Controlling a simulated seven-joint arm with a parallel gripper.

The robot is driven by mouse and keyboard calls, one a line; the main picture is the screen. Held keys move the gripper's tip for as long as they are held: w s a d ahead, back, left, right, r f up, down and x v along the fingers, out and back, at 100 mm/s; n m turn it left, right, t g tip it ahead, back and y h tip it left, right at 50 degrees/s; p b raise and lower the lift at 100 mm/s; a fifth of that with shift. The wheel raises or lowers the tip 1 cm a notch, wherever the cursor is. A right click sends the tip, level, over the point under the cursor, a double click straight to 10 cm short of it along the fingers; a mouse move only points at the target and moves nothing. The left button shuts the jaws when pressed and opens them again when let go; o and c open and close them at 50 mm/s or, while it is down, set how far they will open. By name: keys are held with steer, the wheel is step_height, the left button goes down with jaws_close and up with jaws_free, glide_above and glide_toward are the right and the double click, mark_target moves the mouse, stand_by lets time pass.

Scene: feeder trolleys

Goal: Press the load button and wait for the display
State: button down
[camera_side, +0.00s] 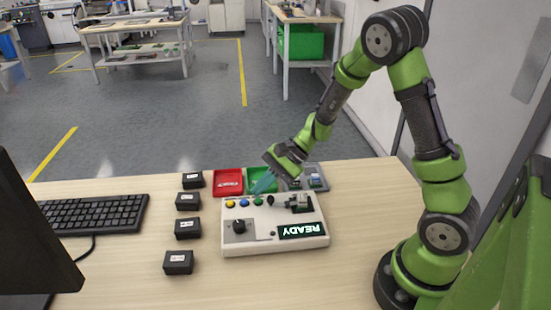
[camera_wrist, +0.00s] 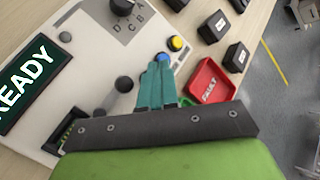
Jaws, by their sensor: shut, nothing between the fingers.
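A white control box (camera_side: 275,242) stands on the table, with a row of yellow (camera_side: 230,204), blue (camera_side: 244,202) and green (camera_side: 258,201) buttons along its far edge. No button label is readable. Its display (camera_side: 302,230) reads READY, upside down in the side view; the display (camera_wrist: 30,76) also shows in the wrist view. My gripper (camera_side: 257,191) is shut and empty, its teal fingers pointing down at the button row. In the wrist view the fingertips (camera_wrist: 160,66) lie just short of the blue button (camera_wrist: 162,57); the green one is hidden there. I cannot tell whether they touch anything.
A red tray (camera_wrist: 203,93) marked FAULT and a green tray (camera_side: 252,181) sit behind the box. A dark knob (camera_side: 239,226) and a black post (camera_wrist: 124,84) stand up from it. Several small black boxes (camera_side: 187,229) and a keyboard (camera_side: 95,214) lie left.

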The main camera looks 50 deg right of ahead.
mark_target(262, 202)
steer(key=shift+f, duration=0.1)
steer(key=shift+f, duration=0.3)
steer(key=shift+f, duration=0.45)
stand_by(0.5)
stand_by(0.3)
steer(key=shift+r, duration=0.9)
steer(key=shift+r, duration=2.5)
stand_by(2.9)
